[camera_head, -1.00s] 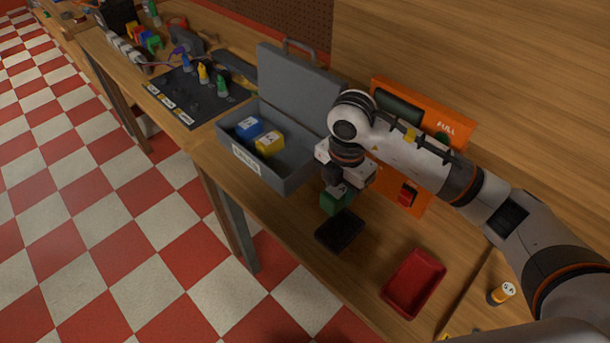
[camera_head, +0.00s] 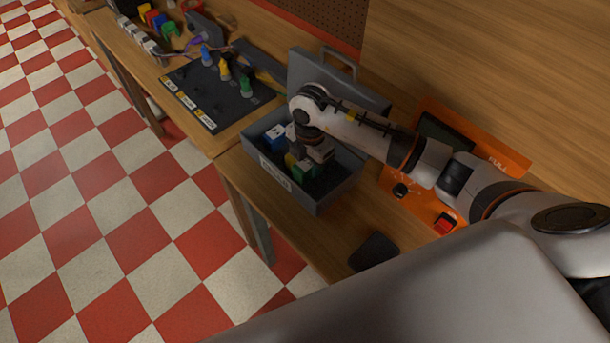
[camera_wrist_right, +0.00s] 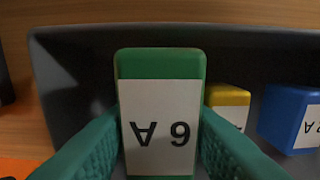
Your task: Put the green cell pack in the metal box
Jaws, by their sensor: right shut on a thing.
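The grey metal box (camera_head: 310,197) stands open on the bench, its lid (camera_head: 360,95) tilted up at the back. My right gripper (camera_head: 306,165) is over the box's right part, shut on the green cell pack (camera_head: 304,174). In the right wrist view the green pack (camera_wrist_right: 160,65), with a white label, sits upright between the two teal fingers. A blue pack (camera_head: 276,139) and a yellow pack (camera_head: 290,161), partly hidden by my gripper, are in the box to the left. I cannot tell whether the green pack touches the box floor. My left gripper is out of view.
An orange panel (camera_head: 470,150) with a red switch (camera_head: 446,223) stands right of the box, partly behind my arm. A black pad (camera_head: 374,252) lies on the bench in front. A dark mat (camera_head: 215,95) with several coloured pieces lies to the left.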

